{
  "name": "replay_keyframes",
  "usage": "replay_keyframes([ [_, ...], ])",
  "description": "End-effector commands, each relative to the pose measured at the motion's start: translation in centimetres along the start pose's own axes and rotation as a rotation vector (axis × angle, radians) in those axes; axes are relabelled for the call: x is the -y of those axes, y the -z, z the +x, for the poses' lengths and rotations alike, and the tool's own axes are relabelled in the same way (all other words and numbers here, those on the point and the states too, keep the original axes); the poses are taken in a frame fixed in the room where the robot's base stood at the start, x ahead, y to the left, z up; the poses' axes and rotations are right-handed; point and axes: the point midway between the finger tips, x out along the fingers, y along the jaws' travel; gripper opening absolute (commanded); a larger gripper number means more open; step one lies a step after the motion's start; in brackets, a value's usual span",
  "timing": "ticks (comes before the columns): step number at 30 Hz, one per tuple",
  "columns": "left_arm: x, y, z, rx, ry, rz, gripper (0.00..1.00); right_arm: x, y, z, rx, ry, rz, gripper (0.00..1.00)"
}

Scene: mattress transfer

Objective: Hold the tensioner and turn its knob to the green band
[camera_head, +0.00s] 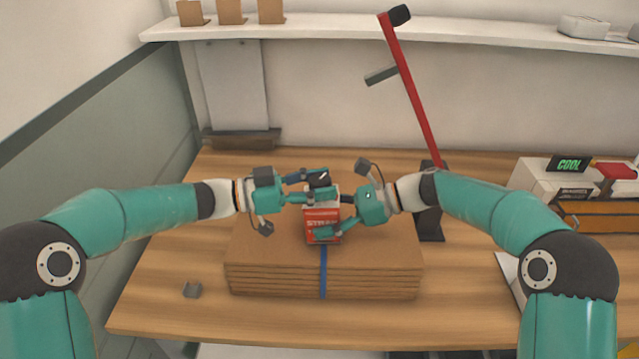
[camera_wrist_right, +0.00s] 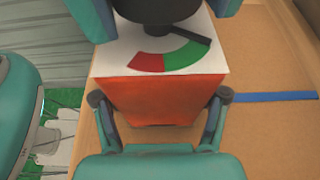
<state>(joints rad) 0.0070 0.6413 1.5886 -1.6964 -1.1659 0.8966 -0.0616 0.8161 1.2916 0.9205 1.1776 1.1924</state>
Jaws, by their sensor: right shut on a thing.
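The tensioner (camera_head: 320,222) is a small red box with a white top, standing on the stacked cardboard. A round black knob (camera_head: 320,178) sits on its top. The right wrist view shows the knob (camera_wrist_right: 158,10) over a dial with a red band (camera_wrist_right: 146,62) and a green band (camera_wrist_right: 184,54). Its dark pointer lies at the green band's right end. My right gripper (camera_wrist_right: 160,97) is shut on the tensioner's body, one finger on each side. My left gripper (camera_head: 322,186) has its fingers on either side of the knob; whether they touch it is unclear.
The cardboard stack (camera_head: 260,250) has a blue strap (camera_head: 323,274) around it. A red lever on a black stand (camera_head: 430,225) rises behind my right arm. Boxes stand at right, one reading COOL (camera_head: 569,164).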

Motion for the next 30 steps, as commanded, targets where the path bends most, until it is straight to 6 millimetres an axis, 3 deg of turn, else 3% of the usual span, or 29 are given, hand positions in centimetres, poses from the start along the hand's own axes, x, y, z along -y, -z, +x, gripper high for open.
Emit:
replay_keyframes([
  [1, 0.0, 0.02, -0.01, 0.0, 0.0, 0.0, 0.32, 0.04, -0.24, -0.09, 0.003, 0.002, -0.002, 0.03],
  [5, 0.0, 0.02, -0.01, 0.0, 0.0, 0.0, 0.1, 0.04, -0.24, -0.09, 0.003, 0.002, -0.002, 0.03],
  [6, 0.0, 0.02, -0.01, 0.0, 0.0, 0.0, 0.09, 0.04, -0.25, -0.09, 0.003, 0.002, -0.002, 0.03],
  [11, 0.11, 0.03, 0.04, -0.004, -0.029, 0.003, 0.09, 0.04, -0.24, -0.09, 0.003, 0.002, -0.003, 0.03],
  [30, 0.21, 0.04, 0.09, -0.019, -0.426, 0.027, 0.09, -0.03, -0.22, -0.03, 0.003, -0.001, -0.002, 0.03],
])
